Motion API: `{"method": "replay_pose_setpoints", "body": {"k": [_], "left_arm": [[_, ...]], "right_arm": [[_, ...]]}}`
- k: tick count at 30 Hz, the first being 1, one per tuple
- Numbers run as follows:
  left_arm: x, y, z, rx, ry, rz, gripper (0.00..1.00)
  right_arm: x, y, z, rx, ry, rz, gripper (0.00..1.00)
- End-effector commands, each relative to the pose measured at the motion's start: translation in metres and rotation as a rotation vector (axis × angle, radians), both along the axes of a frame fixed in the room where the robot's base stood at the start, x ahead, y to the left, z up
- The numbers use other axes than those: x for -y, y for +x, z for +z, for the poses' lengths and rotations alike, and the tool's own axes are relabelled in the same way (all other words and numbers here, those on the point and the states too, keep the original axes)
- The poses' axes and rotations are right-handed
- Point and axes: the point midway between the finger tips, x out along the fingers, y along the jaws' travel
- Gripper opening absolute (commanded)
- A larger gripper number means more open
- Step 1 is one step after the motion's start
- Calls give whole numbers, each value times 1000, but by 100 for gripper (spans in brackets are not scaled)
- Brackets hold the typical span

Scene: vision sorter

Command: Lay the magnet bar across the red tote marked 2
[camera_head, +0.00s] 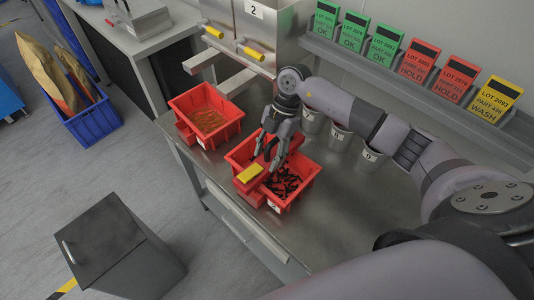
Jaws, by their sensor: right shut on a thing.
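Red totes stand on the metal bench. One (177,106) at the left holds orange-brown bits, and one (314,174) at the right holds dark pieces. A further red tote (236,152) lies between them, partly behind my gripper. The white labels on their fronts are too small to read, so I cannot tell which is marked 2. A yellow-topped block (250,173), seemingly the magnet bar, is at the front of the middle and right totes. My right gripper (266,161) points down beside it, shut on it as far as I can tell. The fingertip contact is partly hidden. My left gripper is out of view.
Metal hoppers with yellow handles (253,53) stand behind the totes, one labelled 2. Grey cups (339,138) stand right of the gripper, near my arm. Green, red and yellow lot cards (417,60) line the back shelf. The bench front right of the totes is clear.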

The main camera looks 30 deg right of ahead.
Motion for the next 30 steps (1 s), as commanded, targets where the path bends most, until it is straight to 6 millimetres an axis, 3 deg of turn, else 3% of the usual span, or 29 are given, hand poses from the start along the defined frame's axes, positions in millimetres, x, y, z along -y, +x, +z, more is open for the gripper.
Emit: {"method": "replay_pose_setpoints", "body": {"k": [9, 10, 12, 20, 30], "left_arm": [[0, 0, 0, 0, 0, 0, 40], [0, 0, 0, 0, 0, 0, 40], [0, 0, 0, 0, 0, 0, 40], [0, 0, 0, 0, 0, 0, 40], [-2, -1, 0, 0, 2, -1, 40]], "right_arm": [[0, 1, 1, 4, 1, -1, 0], [0, 1, 1, 4, 1, -1, 47], [0, 1, 0, 4, 1, -1, 52], [0, 0, -1, 2, 1, -1, 69], [1, 0, -1, -1, -2, -1, 70]]}}
